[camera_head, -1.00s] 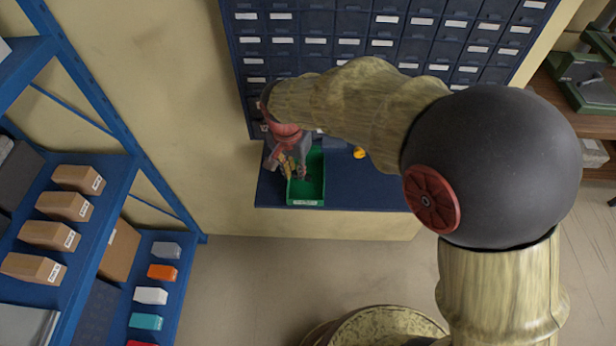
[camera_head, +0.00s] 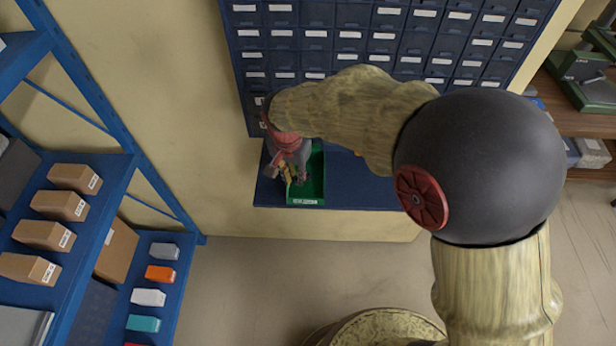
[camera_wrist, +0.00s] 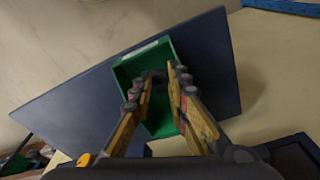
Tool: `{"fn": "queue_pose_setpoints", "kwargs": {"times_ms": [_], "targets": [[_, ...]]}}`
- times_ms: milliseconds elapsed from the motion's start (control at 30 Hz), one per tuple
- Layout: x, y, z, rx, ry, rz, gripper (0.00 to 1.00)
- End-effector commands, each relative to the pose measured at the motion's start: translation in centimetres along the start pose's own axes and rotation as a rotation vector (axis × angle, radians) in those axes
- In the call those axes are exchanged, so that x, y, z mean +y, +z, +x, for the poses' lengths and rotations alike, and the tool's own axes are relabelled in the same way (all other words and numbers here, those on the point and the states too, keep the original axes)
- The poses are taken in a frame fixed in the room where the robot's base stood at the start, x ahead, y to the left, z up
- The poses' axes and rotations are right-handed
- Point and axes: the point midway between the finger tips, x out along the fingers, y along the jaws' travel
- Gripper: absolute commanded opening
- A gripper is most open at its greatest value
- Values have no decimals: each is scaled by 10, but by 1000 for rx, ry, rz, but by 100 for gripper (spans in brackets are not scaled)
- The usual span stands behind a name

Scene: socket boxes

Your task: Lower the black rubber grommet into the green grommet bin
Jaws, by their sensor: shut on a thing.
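The green grommet bin (camera_head: 318,178) sits on the blue ledge below the drawer cabinet. In the wrist view the bin (camera_wrist: 127,72) is open-topped, with a pale label on its far rim. My gripper (camera_head: 290,180) is over the left part of the bin. In the wrist view its two yellow fingers reach into the bin's outline, with a gap between the tips (camera_wrist: 157,77). A small dark thing, the black rubber grommet (camera_wrist: 159,78), shows between the fingertips. The fingers partly hide it, and its height above the bin floor is unclear. In the head view the grommet is hidden.
The blue ledge (camera_head: 350,188) is clear to the bin's right. The drawer cabinet (camera_head: 320,45) rises behind it. A blue shelf with cardboard boxes (camera_head: 60,205) stands at the left.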

Motion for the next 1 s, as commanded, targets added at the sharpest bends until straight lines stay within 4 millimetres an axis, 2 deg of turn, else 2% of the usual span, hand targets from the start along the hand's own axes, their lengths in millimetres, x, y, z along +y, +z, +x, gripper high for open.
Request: {"fn": "queue_pose_setpoints", "kwargs": {"times_ms": [600, 1000], "targets": [[0, 4, 29, 0, 1, 0, 6], [0, 4, 30, 0, 0, 0, 6]]}}
